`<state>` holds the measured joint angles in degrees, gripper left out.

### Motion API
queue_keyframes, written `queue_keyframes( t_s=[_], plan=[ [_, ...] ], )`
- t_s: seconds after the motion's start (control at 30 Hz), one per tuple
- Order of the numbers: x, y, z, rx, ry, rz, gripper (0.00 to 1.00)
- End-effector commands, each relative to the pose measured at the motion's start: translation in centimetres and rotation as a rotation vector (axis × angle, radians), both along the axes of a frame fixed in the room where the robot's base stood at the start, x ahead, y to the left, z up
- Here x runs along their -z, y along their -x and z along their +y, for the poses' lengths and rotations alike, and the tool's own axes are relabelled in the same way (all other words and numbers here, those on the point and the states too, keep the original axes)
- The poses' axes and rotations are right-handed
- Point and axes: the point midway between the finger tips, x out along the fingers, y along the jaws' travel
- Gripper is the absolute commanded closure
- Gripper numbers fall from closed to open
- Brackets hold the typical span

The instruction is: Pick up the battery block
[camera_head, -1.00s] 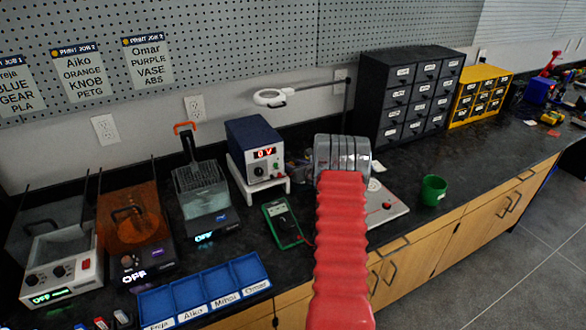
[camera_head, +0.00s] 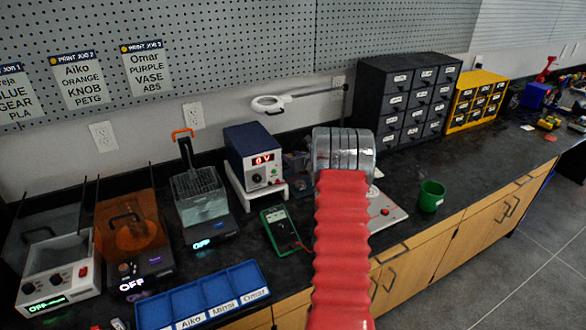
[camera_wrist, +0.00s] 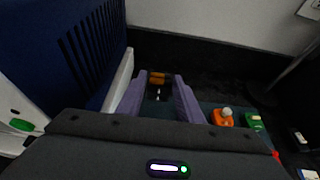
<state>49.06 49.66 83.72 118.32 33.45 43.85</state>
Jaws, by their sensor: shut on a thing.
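In the wrist view, my gripper (camera_wrist: 158,92) is shut on a small dark block with a copper-orange end (camera_wrist: 157,77), which I take to be the battery block. It sits between the two grey-purple fingers. The lower part of the block is hidden by the fingers and the gripper body. In the head view, my red arm and its clear end cover most of the gripper, and I cannot make out the held block clearly there.
The blue power supply (camera_head: 250,150) on its white stand (camera_head: 272,192) is close on the gripper's left in the wrist view. A green meter (camera_head: 284,231), a pale board (camera_head: 385,212) and a green cup (camera_head: 430,196) are near. Black drawers (camera_head: 405,100) stand at the back right.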

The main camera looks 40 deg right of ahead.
Motion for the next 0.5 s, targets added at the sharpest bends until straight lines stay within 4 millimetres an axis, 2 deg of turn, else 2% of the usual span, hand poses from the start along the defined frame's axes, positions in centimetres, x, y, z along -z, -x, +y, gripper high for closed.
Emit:
queue_keyframes(
  t_s=[0.03, 0.2, 0.4, 0.5],
  plan=[
    [-1.6, 0.0, 0.0, 0.0, 0.005, -0.004, 0.9],
    [-5.6, 0.0, -0.1, 0.001, 0.005, -0.004, 0.9],
    [-9.1, 0.0, -0.1, 0.001, 0.003, -0.002, 0.9],
    [-10.0, 0.0, -0.1, 0.001, 0.002, -0.001, 0.9]
  ],
)
